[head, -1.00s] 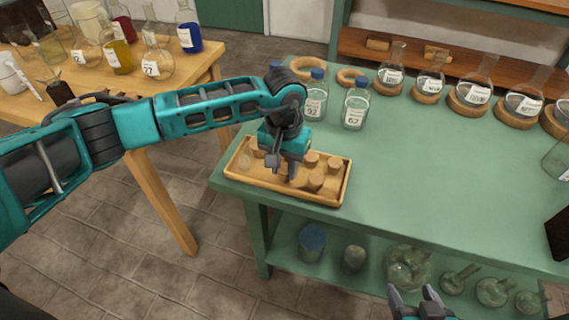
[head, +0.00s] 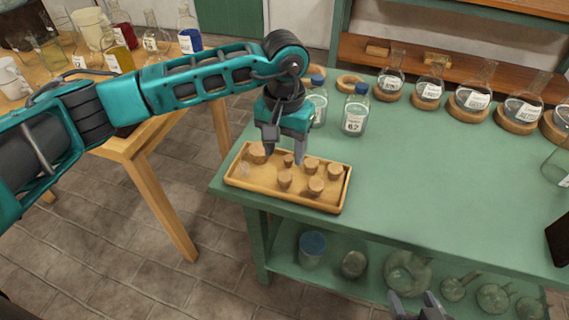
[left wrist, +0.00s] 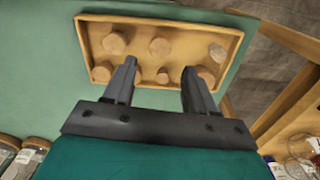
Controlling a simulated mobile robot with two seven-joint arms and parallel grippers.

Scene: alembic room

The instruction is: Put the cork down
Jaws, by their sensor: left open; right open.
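A shallow wooden tray (head: 328,203) sits at the left front corner of the green table. Several brown corks stand in it, among them a large one (head: 258,153) at the back left and a small one (head: 288,160) at the back middle. My left gripper (head: 285,158) is open and empty above the tray's back edge. In the left wrist view the small cork (left wrist: 162,77) shows between the open fingers (left wrist: 160,85), apart from both. Which cork the task means I cannot tell. My right gripper (head: 418,300) is open at the bottom edge, mostly cut off.
A blue-capped bottle (head: 356,110) stands behind the tray, with another partly hidden by my left gripper. Flasks on cork rings (head: 470,100) line the table's back. The table's middle is clear. A wooden table (head: 150,135) with glassware stands at the left.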

